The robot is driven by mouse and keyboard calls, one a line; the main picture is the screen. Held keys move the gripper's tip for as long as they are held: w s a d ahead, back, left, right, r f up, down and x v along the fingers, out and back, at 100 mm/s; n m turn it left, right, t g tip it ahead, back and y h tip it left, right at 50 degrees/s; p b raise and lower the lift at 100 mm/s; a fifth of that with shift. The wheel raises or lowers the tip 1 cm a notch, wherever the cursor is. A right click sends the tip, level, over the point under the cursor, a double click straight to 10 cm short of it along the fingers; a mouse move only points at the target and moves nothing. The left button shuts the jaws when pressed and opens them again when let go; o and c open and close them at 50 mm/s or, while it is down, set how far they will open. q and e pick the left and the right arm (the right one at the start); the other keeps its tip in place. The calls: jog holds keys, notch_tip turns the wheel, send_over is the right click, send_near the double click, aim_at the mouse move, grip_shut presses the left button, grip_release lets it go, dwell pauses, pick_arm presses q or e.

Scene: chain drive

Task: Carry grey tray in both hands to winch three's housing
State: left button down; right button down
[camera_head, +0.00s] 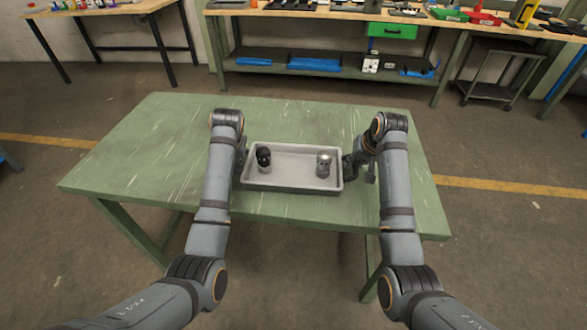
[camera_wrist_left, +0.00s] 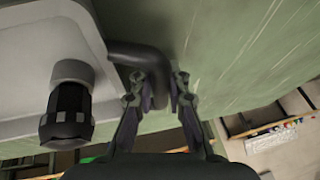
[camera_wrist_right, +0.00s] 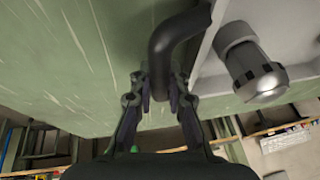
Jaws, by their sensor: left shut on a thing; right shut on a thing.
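The grey tray (camera_head: 290,184) is over the front part of the green table, level, between my two arms; I cannot tell if it touches the tabletop. A black cylindrical part (camera_head: 264,158) stands in its left half and a silver one (camera_head: 324,163) in its right half. My left gripper (camera_wrist_left: 158,88) is shut on the tray's dark bent handle (camera_wrist_left: 140,55) at its left end. My right gripper (camera_wrist_right: 160,85) is shut on the matching handle (camera_wrist_right: 172,42) at the right end. In the head view my forearms partly hide both grippers. No winch housing can be made out.
The green table (camera_head: 150,150) is otherwise bare, with free room left and behind the tray. A workbench (camera_head: 300,14) with tools and a green drawer (camera_head: 393,31) stands at the back.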

pick_arm(q)
jog(key=shift+w+r, duration=0.1)
jog(key=shift+r, duration=0.05)
pick_arm(e)
jog(key=shift+w+r, duration=0.1)
jog(key=shift+r, duration=0.05)
